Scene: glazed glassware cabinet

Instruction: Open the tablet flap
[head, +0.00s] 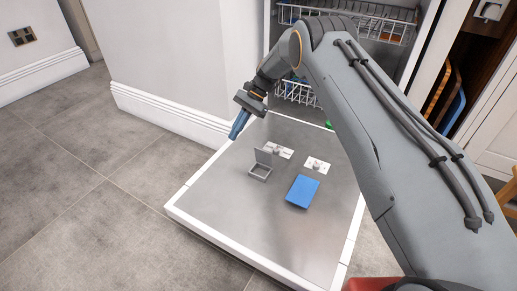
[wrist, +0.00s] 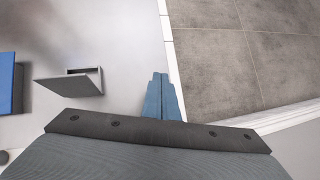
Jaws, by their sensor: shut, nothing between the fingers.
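The tablet flap (head: 263,157) is a small grey plate standing raised at the edge of a small square grey compartment (head: 259,176) on the inside of the lowered door (head: 225,190). In the wrist view the flap (wrist: 66,92) is tilted away from the compartment (wrist: 97,77), and part of the dark opening shows. My gripper (head: 236,131) has blue fingers, is shut and is empty. It is above the door near its left edge, up and left of the flap and apart from it. In the wrist view the fingertips (wrist: 159,76) are right of the compartment.
A blue flat block (head: 303,190) lies on the door right of the compartment. Two white plates with small fittings (head: 316,165) are behind it. White wire racks (head: 298,92) stand at the back. A white wall (head: 170,60) is left of the door; the near door surface is clear.

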